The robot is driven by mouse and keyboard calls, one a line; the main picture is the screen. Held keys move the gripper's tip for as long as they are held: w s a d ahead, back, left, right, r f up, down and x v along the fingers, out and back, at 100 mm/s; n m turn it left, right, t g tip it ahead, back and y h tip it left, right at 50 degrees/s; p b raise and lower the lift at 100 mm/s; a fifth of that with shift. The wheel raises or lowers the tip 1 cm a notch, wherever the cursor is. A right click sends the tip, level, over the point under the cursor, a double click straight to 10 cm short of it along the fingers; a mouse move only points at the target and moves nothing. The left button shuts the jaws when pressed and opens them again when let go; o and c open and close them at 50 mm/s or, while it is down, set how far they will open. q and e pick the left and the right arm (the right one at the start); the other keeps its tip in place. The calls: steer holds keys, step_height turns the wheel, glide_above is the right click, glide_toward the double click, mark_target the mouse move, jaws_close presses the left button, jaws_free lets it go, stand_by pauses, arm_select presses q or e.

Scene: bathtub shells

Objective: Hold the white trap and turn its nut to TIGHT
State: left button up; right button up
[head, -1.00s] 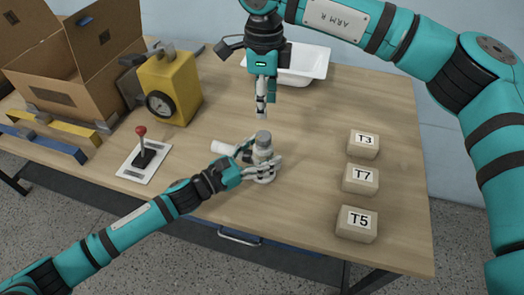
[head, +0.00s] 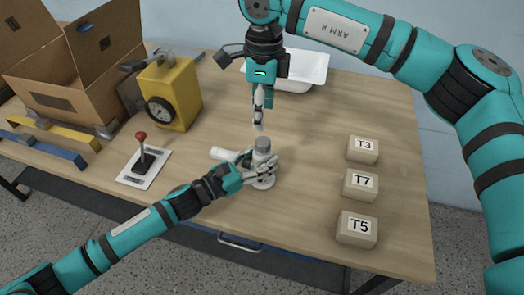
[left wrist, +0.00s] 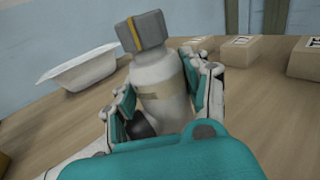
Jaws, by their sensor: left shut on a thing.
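The white trap (head: 262,156) stands upright on the table with a pale side pipe (head: 224,154) toward the left. Its grey nut (head: 262,143) sits on top; in the left wrist view the nut (left wrist: 147,32) shows a yellow stripe on one face, and a tan band marks the trap's body (left wrist: 155,75). My left gripper (head: 264,168) is shut around the trap's body below the nut. My right gripper (head: 258,126) points down just above the nut, apart from it; its fingers are seen edge-on, so their opening is unclear.
A lever plate (head: 144,167) with a red knob and a yellow gauge box (head: 170,95) stand at left, near an open cardboard box (head: 75,75). A white basin (head: 307,68) is behind. Blocks T3 (head: 362,150), T7 (head: 360,185) and T5 (head: 357,230) line the right.

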steer(key=s+a+f+n+g+y, duration=0.3)
steer(key=s+a+f+y, duration=0.1)
steer(key=f+y, duration=0.15)
steer(key=m+t+y, duration=0.5)
steer(key=t+y, duration=0.4)
steer(key=y, duration=0.2)
glide_toward(263, 140)
steer(key=x, duration=1)
steer(key=shift+s, duration=0.1)
jaws_close()
